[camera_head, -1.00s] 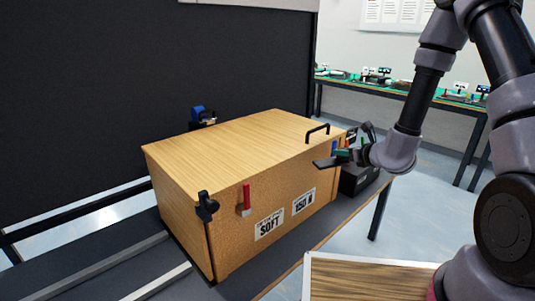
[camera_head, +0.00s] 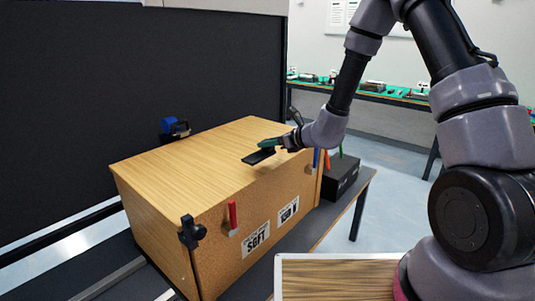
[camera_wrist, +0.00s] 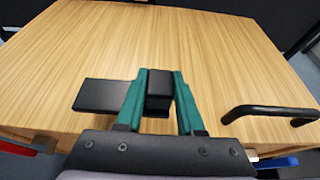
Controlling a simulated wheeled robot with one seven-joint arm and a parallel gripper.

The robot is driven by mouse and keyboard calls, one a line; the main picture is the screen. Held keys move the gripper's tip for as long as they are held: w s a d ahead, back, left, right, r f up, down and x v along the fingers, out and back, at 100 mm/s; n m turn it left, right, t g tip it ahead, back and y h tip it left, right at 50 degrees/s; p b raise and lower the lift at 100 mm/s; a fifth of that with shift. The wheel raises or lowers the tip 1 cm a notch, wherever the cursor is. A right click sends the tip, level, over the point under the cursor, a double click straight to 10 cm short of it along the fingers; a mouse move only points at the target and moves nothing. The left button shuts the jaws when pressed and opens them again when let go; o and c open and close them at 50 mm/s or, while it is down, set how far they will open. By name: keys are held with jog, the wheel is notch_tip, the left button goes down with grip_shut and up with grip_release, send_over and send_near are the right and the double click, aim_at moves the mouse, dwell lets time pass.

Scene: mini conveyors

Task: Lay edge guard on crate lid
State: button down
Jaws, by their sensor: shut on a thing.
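The wooden crate stands on a dark bench, and its light wood lid (camera_head: 185,150) fills most of the wrist view (camera_wrist: 160,50). My gripper (camera_head: 272,145) is over the right part of the lid. In the wrist view its green fingers (camera_wrist: 159,95) are shut on a small black piece, the edge guard (camera_wrist: 102,95). A flat plate of the guard sticks out to the left of the fingers. In the head view the guard (camera_head: 258,156) shows as a dark flat plate at or just above the lid; I cannot tell whether it touches.
A black handle (camera_wrist: 270,112) stands on the lid, right of my fingers. A black clamp (camera_head: 190,232) grips the crate's front left corner, and a red-handled part (camera_head: 232,217) is on its front. A blue device (camera_head: 175,127) stands behind. A black box (camera_head: 341,178) is to the right.

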aim_at(273, 151)
jog(key=shift+f, duration=1.75)
jog(key=shift+f, duration=0.1)
jog(key=c, duration=0.5)
grip_release()
jog(key=shift+d, duration=0.1)
